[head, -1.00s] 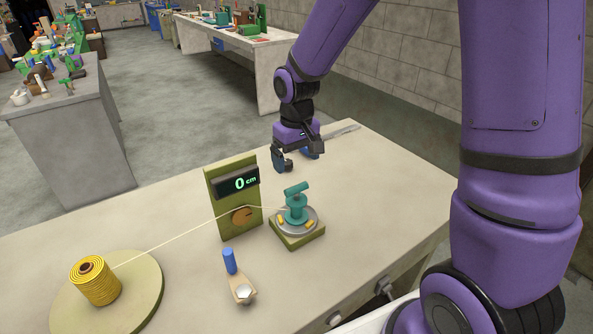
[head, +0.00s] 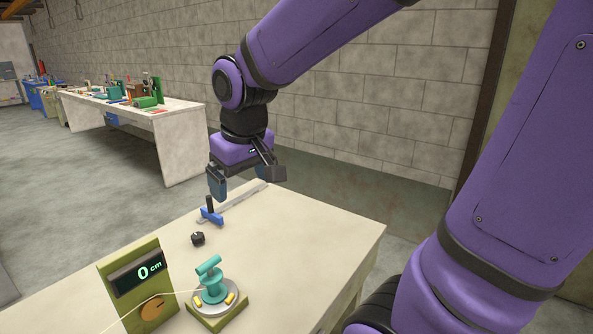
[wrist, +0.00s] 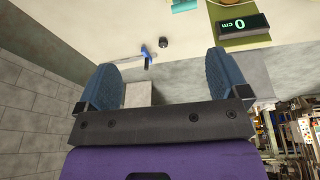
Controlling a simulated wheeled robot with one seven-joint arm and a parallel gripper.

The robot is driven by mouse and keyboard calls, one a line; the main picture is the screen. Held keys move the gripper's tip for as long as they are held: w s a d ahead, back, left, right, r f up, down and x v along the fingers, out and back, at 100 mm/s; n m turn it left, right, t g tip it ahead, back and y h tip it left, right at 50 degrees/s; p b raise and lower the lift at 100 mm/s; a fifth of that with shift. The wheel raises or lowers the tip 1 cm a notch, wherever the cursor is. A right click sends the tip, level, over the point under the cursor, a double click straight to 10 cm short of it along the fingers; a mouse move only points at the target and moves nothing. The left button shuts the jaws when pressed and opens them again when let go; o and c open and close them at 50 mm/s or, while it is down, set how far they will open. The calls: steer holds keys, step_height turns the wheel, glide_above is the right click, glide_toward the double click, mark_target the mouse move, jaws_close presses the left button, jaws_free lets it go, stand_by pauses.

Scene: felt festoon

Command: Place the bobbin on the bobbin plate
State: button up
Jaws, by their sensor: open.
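A teal spool-shaped piece with a crossbar on top, which looks like the bobbin (head: 210,275), stands upright on a round grey plate (head: 228,307) with yellow pegs, on an olive base. I cannot tell for certain whether this plate is the bobbin plate. My gripper (head: 242,188) is open and empty above the far end of the table, well apart from the teal piece. In the wrist view both blue fingers stand wide apart around my gripper's empty gap (wrist: 160,70), and part of a teal piece (wrist: 184,5) shows at the top edge.
An olive stand with a display reading 0 cm (head: 140,280) is left of the plate. A small black knob (head: 197,238) and a blue piece with a dark upright handle (head: 211,215) lie on the table (head: 310,240). A grey strip (head: 235,202) lies behind. The table's right side is clear.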

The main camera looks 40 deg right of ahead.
steer(key=s+d+r+m+t, duration=0.1)
steer(key=s+r, duration=0.3)
steer(key=s, duration=0.8)
steer(key=shift+d+r+t, duration=0.4)
steer(key=shift+d+t, duration=0.2)
steer(key=shift+d, duration=0.05)
